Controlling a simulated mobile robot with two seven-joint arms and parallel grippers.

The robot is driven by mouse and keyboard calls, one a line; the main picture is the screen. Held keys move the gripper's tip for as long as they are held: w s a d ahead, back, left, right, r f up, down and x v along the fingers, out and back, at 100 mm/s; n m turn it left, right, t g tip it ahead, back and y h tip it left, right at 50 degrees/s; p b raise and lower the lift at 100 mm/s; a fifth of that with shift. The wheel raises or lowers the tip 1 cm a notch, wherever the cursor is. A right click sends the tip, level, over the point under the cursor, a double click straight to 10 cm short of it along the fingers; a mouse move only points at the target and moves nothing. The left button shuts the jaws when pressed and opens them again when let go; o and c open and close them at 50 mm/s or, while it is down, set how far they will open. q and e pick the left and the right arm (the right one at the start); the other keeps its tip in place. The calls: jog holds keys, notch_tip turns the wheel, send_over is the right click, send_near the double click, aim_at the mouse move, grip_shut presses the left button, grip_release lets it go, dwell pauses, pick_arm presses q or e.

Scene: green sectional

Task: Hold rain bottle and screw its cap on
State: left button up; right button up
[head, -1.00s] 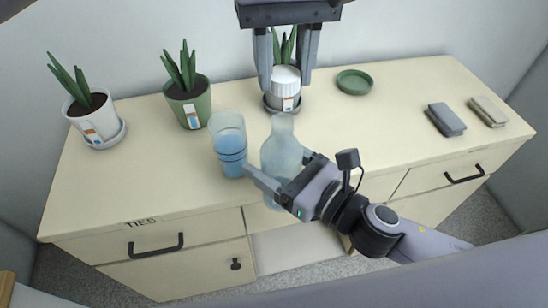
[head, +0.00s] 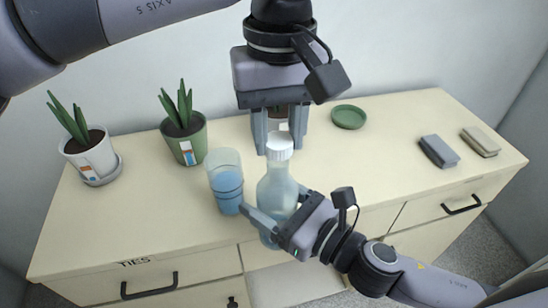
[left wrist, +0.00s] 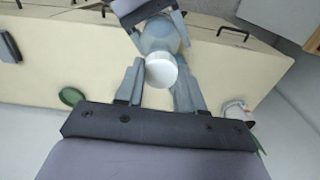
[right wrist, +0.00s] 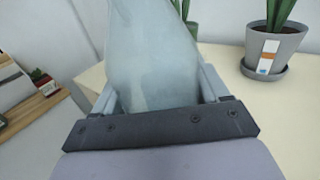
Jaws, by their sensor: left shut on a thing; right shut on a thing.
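The rain bottle (head: 276,192) is tall, pale blue and translucent, upright at the counter's front edge. My right gripper (head: 272,205) is shut on its body from the right. The right wrist view shows the bottle (right wrist: 152,55) between the fingers. The white cap (head: 279,147) sits at the top of the bottle's neck. My left gripper (head: 279,138) points down from above, shut on the cap. In the left wrist view the cap (left wrist: 161,70) is between the fingers, with the bottle (left wrist: 160,38) beyond it. I cannot tell how far the threads are engaged.
A clear cup with blue bands (head: 225,180) stands close left of the bottle. Potted plants (head: 186,140) line the back of the counter. A green dish (head: 348,117) and two folded cloths (head: 439,151) lie to the right. The counter between dish and bottle is clear.

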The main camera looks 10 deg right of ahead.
pick_arm(q)
jog(key=shift+f, duration=0.1)
jog(key=shift+f, duration=0.8)
jog(key=shift+f, duration=0.6)
pick_arm(e)
grip_shut()
pick_arm(q)
jog(key=m, duration=1.3)
